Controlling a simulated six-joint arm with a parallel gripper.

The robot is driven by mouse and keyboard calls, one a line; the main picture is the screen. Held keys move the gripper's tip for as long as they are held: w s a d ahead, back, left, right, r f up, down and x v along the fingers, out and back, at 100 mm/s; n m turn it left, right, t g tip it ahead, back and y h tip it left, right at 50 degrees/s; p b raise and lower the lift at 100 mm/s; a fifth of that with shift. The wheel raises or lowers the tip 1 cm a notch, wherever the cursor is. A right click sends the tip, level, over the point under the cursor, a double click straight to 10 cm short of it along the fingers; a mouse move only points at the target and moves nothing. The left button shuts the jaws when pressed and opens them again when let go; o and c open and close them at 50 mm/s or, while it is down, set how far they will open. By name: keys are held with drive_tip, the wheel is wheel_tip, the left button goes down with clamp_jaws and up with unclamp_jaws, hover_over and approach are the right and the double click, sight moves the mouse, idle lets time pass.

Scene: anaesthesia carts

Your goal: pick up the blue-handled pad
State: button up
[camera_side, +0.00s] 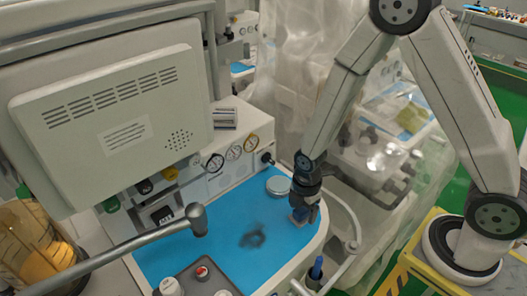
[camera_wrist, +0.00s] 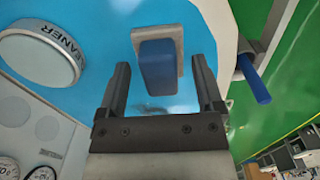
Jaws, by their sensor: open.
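The blue-handled pad (camera_wrist: 157,66) is a blue block on a grey-beige base. It rests on the blue work surface (camera_side: 190,215) of the cart, near its right edge. In the wrist view it lies between the two fingers of my gripper (camera_wrist: 160,64), with a visible space on each side. My gripper is open and holds nothing. In the side view my gripper (camera_side: 305,198) points down over the pad (camera_side: 299,215) and partly hides it. A dark smudge (camera_side: 253,236) marks the blue surface left of the pad.
A round tin lettered "CLEANER" (camera_wrist: 40,55) stands close by; it also shows in the side view (camera_side: 278,186). A blue-handled item (camera_wrist: 253,80) sits in a holder at the cart's edge. A grey tray (camera_side: 195,278) with bottles and a monitor (camera_side: 115,120) are to the left.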

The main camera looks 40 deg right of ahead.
sight(303, 208)
clamp_jaws()
drive_tip(key=shift+r, duration=0.1)
idle(0.4)
drive_tip(key=shift+r, duration=4.9)
